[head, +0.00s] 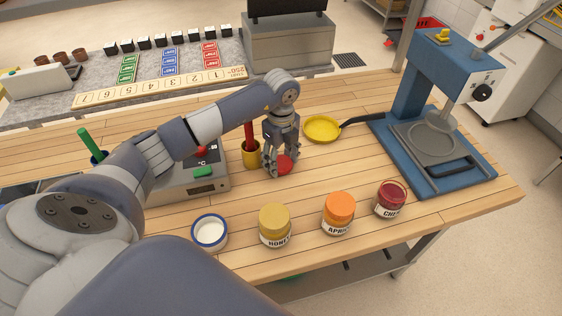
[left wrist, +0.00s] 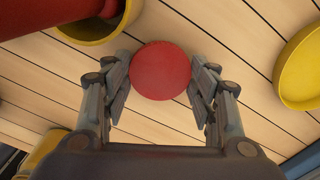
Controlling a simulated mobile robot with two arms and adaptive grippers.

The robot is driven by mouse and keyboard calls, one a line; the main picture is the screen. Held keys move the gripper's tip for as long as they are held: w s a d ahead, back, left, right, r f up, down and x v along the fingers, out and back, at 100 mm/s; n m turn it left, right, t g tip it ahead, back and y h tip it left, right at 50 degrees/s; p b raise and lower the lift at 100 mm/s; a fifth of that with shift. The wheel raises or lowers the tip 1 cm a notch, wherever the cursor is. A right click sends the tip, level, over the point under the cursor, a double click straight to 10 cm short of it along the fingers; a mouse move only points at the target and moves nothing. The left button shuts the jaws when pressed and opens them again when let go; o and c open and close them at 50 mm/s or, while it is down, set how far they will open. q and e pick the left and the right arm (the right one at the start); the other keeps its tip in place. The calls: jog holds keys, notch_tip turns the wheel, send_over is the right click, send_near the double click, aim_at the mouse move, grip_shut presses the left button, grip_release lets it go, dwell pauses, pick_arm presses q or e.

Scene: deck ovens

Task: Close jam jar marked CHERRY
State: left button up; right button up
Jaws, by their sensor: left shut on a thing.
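The CHERRY jar (head: 390,200) stands upright at the right end of a row of jars, its top open with dark red jam showing. A round red lid (head: 285,164) is at my left gripper (head: 283,172), low over the wooden counter behind the jars. In the left wrist view the red lid (left wrist: 161,70) sits between the two fingers, and my left gripper (left wrist: 161,85) is shut on it. Whether the lid still touches the counter is unclear. My right gripper is not in view.
The APRICOT jar (head: 339,213) with an orange lid and HONEY jar (head: 275,226) with a tan lid stand left of the CHERRY jar. A blue-rimmed bowl (head: 209,233), yellow cup (head: 250,154), yellow pan (head: 322,129) and blue press (head: 408,98) stand around. Counter between gripper and CHERRY jar is clear.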

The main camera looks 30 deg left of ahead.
aim_at(281, 163)
pick_arm(q)
notch_tip(281, 163, up, 9)
jog(key=b, duration=0.2)
jog(key=shift+r, duration=0.2)
